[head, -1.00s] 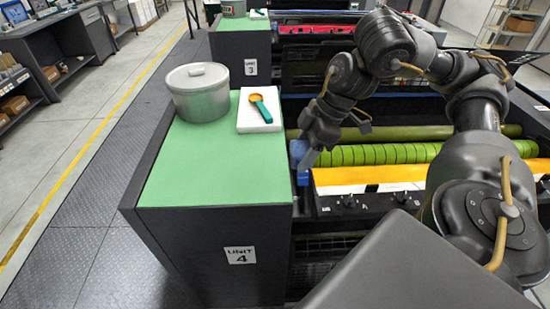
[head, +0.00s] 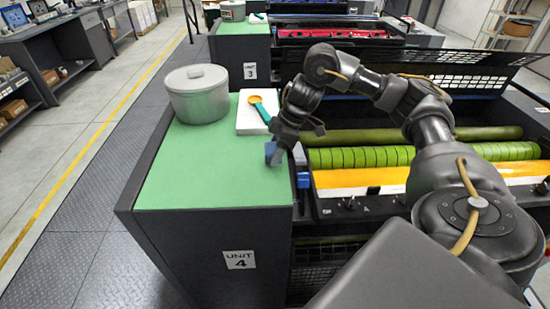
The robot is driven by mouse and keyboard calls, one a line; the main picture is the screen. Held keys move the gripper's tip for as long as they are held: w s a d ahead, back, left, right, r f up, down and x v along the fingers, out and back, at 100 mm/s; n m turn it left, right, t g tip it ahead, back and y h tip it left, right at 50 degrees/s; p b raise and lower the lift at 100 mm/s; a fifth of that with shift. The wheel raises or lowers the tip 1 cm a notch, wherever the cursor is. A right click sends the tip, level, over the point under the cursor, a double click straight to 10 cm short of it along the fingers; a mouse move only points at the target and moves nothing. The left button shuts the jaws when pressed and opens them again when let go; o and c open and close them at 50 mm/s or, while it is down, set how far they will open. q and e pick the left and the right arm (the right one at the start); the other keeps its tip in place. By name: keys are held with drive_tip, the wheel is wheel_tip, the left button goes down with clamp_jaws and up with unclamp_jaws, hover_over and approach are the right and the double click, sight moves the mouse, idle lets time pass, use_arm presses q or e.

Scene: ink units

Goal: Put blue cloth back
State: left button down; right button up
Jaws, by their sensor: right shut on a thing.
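The blue cloth (head: 270,151) is at the tips of my right gripper (head: 277,157), which is shut on it. Gripper and cloth are over the right edge of the green top (head: 215,180) of unit 4, just below the white pad. I cannot tell whether the cloth touches the green top. The fingers hide part of the cloth. My left gripper is not in view.
A grey lidded pot (head: 197,95) stands at the back left of the green top. Beside it lies a white pad (head: 250,122) with an orange and teal scoop (head: 260,107). Green rollers (head: 400,155) lie to the right. The front of the green top is clear.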

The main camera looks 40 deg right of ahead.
drive_tip(key=shift+f, duration=1.6)
drive_tip(key=shift+f, duration=0.1)
drive_tip(key=o, duration=0.9)
drive_tip(key=shift+o, duration=0.2)
drive_tip(key=shift+r, duration=0.3)
drive_tip(key=p+v, duration=0.3)
drive_tip(key=v, duration=0.8)
drive_tip(key=shift+d+r, duration=0.15)
drive_tip(key=shift+r, duration=0.2)
